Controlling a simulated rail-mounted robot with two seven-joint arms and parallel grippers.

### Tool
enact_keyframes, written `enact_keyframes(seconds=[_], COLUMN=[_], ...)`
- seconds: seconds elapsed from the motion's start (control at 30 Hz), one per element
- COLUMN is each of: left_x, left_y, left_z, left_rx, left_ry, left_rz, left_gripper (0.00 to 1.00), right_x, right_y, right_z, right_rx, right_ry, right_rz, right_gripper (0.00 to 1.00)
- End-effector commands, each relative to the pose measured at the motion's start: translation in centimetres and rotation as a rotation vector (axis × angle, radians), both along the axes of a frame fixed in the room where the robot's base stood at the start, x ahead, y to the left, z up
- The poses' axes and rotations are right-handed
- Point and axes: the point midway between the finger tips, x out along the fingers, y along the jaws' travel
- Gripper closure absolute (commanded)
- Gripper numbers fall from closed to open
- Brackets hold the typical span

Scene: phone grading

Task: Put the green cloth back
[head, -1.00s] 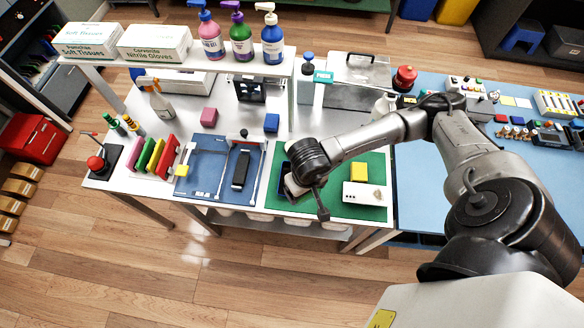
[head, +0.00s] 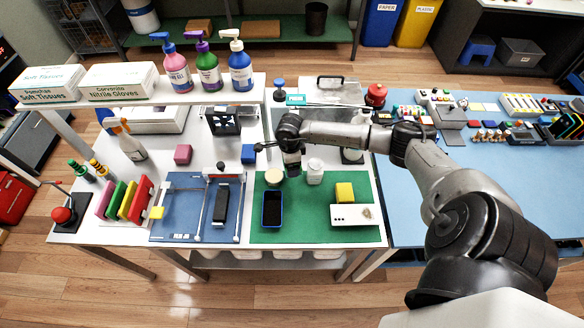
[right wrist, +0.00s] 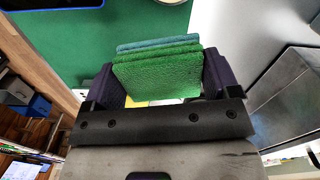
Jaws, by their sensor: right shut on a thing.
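The green cloth (right wrist: 160,75) is a folded, textured pad between the two dark fingers of my right gripper (right wrist: 158,84) in the right wrist view. A teal layer shows along its far edge; I cannot tell if it is a separate cloth. In the head view my right gripper (head: 292,166) is over the back edge of the green mat (head: 300,236), and the cloth is too small there to make out. My left gripper is not in view.
A blue mat (head: 172,222) lies left.

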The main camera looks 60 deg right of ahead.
Motion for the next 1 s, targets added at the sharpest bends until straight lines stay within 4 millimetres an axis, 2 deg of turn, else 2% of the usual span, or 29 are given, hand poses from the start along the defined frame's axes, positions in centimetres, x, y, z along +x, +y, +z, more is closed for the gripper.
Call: enact_keyframes(seconds=[0.2,0.47,0.67,1.0], left_x=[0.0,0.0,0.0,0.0], left_y=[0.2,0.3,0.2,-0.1], left_z=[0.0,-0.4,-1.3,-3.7], left_rx=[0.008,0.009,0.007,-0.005], left_ry=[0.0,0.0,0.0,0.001], left_rz=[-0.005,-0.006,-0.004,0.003], left_gripper=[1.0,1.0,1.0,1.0], right_x=[0.2,0.2,0.2,0.2], right_y=[0.1,0.1,0.1,0.1], right_z=[0.0,-0.5,-1.7,-5.1], right_rx=[0.0,0.0,0.0,0.001], right_ry=[0.0,0.002,0.002,0.001], right_rz=[-0.165,-0.212,-0.21,-0.21], right_gripper=[0.4,0.4,0.4,0.4])
